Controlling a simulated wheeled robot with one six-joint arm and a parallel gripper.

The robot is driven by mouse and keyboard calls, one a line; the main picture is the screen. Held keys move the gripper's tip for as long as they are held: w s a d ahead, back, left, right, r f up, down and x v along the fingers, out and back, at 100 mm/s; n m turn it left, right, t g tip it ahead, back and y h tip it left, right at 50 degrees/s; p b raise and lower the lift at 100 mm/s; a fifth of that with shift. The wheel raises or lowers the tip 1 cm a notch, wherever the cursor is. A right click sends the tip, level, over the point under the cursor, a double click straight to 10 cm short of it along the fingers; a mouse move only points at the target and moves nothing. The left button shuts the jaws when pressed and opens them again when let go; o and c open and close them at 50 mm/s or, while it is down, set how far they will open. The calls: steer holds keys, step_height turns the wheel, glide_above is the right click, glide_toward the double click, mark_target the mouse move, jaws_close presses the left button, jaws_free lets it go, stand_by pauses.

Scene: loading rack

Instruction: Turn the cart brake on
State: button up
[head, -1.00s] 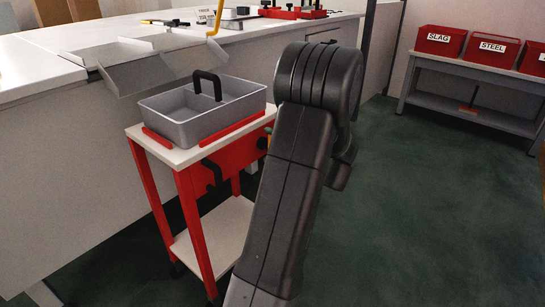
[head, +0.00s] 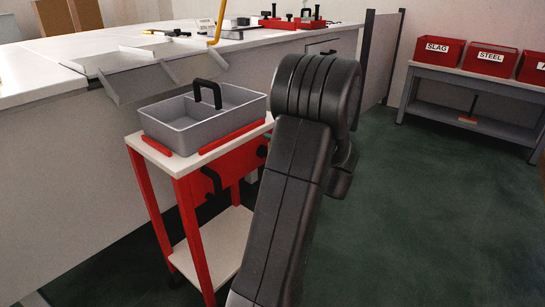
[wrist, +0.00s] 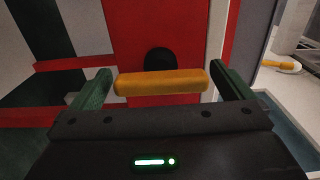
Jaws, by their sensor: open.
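The red cart (head: 200,185) with a white top stands left of my arm in the head view. A black handle (head: 211,180) shows on its red panel, and a second dark knob is partly behind my arm. In the wrist view, a yellow-orange bar (wrist: 162,82) lies crosswise before the red panel (wrist: 188,45), with a round black part (wrist: 159,59) behind it. My gripper (wrist: 163,88) is open, with one green finger at each end of the bar. I cannot tell whether the fingers touch it. My gripper is hidden behind my arm in the head view.
A grey divided tray (head: 185,135) with a black handle sits on the cart. A white counter (head: 120,50) runs behind it. A grey bench (head: 480,78) with red labelled bins stands at the back right. The green floor right of my arm is clear.

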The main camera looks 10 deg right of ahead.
steer(key=p+v, duration=0.3)
steer(key=v, duration=1)
steer(key=shift+s+d+p, duration=0.25)
steer(key=shift+s+p, duration=0.05)
steer(key=shift+w, duration=0.1)
steer(key=b+x, duration=0.3)
steer(key=x, duration=1)
steer(key=shift+w+a+b, duration=0.3)
steer(key=shift+b, duration=0.05)
steer(key=shift+s+d, duration=0.15)
